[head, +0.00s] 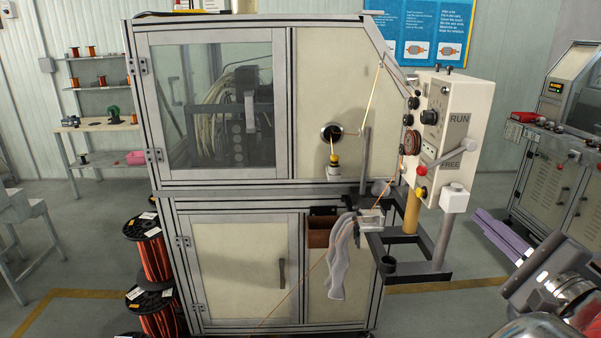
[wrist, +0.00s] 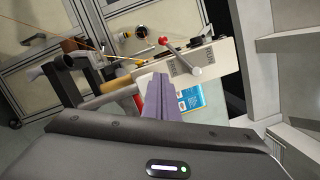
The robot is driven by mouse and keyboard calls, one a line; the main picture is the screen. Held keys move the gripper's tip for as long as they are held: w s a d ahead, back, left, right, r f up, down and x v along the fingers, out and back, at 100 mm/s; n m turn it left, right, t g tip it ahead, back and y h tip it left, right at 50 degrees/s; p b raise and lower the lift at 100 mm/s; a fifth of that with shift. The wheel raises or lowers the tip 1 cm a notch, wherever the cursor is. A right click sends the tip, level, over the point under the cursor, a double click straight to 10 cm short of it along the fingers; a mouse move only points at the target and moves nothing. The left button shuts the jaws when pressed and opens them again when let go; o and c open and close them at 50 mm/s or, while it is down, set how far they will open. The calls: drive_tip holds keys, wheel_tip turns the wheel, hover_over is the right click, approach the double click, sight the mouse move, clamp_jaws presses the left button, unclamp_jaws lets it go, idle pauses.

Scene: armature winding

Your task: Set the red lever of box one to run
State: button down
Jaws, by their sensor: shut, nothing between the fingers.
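The pale control box (head: 455,100) stands on the right side of the winding machine, with RUN printed above FREE on its face. A grey lever crosses its face by these labels. A red knob (head: 421,170) is at the box's lower left, left of FREE; in the wrist view a red ball (wrist: 163,41) is on the lever's end. My gripper (head: 479,213) has long purple fingers, shut and empty, to the lower right of the box. In the wrist view the fingertips (wrist: 161,76) are below the box, apparently apart from the lever.
The winding machine cabinet (head: 225,185) fills the middle. A grey bracket (head: 430,240) and yellow post (head: 411,212) stand below the box. A thin wire runs down past the front. A second machine (head: 560,150) stands at the right, with open floor between.

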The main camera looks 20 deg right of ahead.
approach(446, 158)
drive_tip(key=w+f, duration=0.4)
drive_tip(key=f, duration=0.1)
drive_tip(key=shift+w+a+r, duration=0.35)
drive_tip(key=shift+w+a, duration=0.2)
drive_tip(key=shift+w, duration=0.2)
drive_tip(key=shift+w+a+r, duration=0.4)
drive_tip(key=shift+w+a, duration=0.15)
drive_tip(key=shift+w, duration=0.2)
drive_tip(key=shift+r, duration=0.1)
